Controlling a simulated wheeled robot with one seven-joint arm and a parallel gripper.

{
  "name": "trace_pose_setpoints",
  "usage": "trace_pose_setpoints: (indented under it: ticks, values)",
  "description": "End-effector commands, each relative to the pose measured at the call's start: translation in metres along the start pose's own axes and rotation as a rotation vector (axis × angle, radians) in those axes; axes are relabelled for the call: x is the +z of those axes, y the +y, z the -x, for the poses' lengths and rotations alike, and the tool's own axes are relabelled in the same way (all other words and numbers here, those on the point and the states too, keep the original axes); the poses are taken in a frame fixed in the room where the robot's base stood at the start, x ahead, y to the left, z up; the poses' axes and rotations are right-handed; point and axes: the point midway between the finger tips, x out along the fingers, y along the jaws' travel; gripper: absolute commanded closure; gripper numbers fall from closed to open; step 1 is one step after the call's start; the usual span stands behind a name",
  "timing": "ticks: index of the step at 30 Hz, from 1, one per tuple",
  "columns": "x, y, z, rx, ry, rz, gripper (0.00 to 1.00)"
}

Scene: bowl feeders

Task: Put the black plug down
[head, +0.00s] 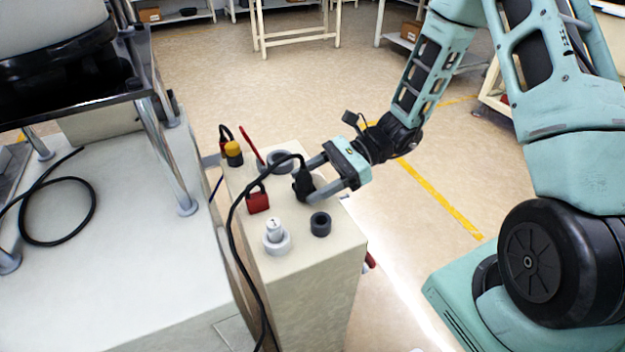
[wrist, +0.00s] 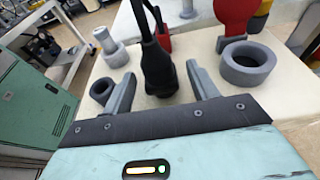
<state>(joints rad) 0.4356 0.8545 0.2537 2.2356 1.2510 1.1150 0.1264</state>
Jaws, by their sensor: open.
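The black plug (head: 303,184) is on the beige cabinet top, with its black cable arching up and over the left side. My gripper (head: 314,182) is at the plug from the right, with its fingers on either side of it. In the wrist view the plug (wrist: 157,72) stands roughly upright between the two spread fingers of my gripper (wrist: 160,88). Gaps show between the plug and the fingers there, so the jaws are open around it.
The cabinet top (head: 318,252) also holds a red padlock (head: 258,201), a grey ring (head: 281,161), a dark ring (head: 320,224), a white-grey knob (head: 275,238) and a yellow-topped button (head: 234,152). A metal-legged machine (head: 60,70) stands at left.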

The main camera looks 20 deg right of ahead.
Motion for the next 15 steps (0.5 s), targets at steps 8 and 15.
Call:
trace_pose_setpoints:
  ticks: [8,15]
  values:
    - [0.002,-0.001,0.036,-0.006,0.002,0.001,0.41]
    - [0.002,-0.001,0.087,-0.005,0.001,0.001,0.41]
